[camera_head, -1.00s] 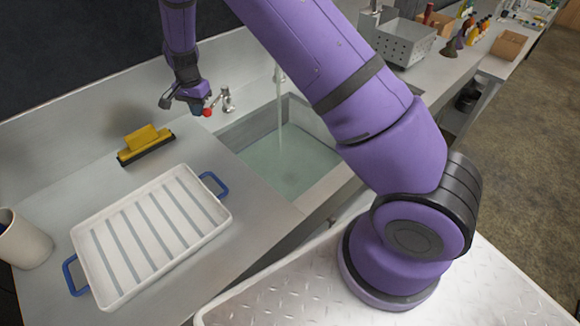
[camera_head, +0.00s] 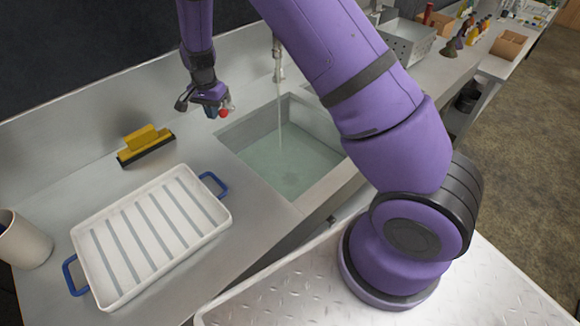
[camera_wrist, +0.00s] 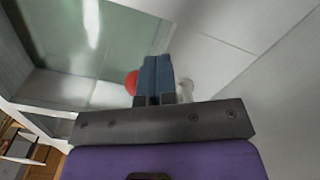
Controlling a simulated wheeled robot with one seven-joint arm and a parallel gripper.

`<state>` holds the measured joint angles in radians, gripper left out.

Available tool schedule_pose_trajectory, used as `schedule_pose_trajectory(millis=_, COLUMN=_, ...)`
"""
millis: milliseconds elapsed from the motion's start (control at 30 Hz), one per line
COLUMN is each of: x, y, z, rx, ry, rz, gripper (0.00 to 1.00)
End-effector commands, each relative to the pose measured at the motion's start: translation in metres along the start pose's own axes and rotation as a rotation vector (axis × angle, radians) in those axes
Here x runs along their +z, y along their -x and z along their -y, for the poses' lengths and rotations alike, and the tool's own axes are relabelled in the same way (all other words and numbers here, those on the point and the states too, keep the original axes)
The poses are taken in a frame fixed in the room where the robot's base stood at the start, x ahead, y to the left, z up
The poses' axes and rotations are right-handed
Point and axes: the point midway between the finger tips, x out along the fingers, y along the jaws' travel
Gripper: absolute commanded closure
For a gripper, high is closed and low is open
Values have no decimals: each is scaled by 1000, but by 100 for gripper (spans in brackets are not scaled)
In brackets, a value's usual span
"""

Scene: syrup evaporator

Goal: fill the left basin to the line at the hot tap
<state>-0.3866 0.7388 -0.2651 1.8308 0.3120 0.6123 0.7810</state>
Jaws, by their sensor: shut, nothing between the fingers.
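The left basin (camera_head: 252,128) is sunk in the steel counter and holds pale green water; I cannot make out a fill line. A thin stream (camera_head: 279,115) falls into it from the chrome spout (camera_head: 277,62) behind. My gripper (camera_head: 216,111) is shut and empty at the basin's back left corner. A red knob (camera_head: 223,113), seemingly the hot tap's, is right beside its fingertips; the tap's body is hidden behind the gripper. In the wrist view, the red knob (camera_wrist: 131,82) is just left of the blue fingers (camera_wrist: 155,75); I cannot tell whether they touch.
A white ribbed tray (camera_head: 150,290) with blue handles lies left of the basin. A yellow squeegee (camera_head: 146,143) lies behind it and a beige cup (camera_head: 22,243) stands far left. A perforated steel box (camera_head: 405,45) and bottles stand at the back right.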

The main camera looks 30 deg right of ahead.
Motion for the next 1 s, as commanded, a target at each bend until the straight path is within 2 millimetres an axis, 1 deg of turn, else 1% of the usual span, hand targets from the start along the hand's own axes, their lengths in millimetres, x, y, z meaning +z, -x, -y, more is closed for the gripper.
schedule_pose_trajectory(millis=100, x=-2, y=0, z=-13, rx=1, ry=-2, rz=1, gripper=100)
schedule_pose_trajectory(millis=200, x=-3, y=0, z=-18, rx=1, ry=-1, rz=1, gripper=100)
schedule_pose_trajectory(millis=500, x=-4, y=0, z=-19, rx=1, ry=0, rz=0, gripper=100)
schedule_pose_trajectory(millis=633, x=-6, y=0, z=-23, rx=1, ry=-1, rz=1, gripper=100)
schedule_pose_trajectory(millis=900, x=-17, y=0, z=-46, rx=0, ry=-2, rz=0, gripper=100)
schedule_pose_trajectory(millis=1000, x=-20, y=0, z=-51, rx=0, ry=-2, rz=0, gripper=100)
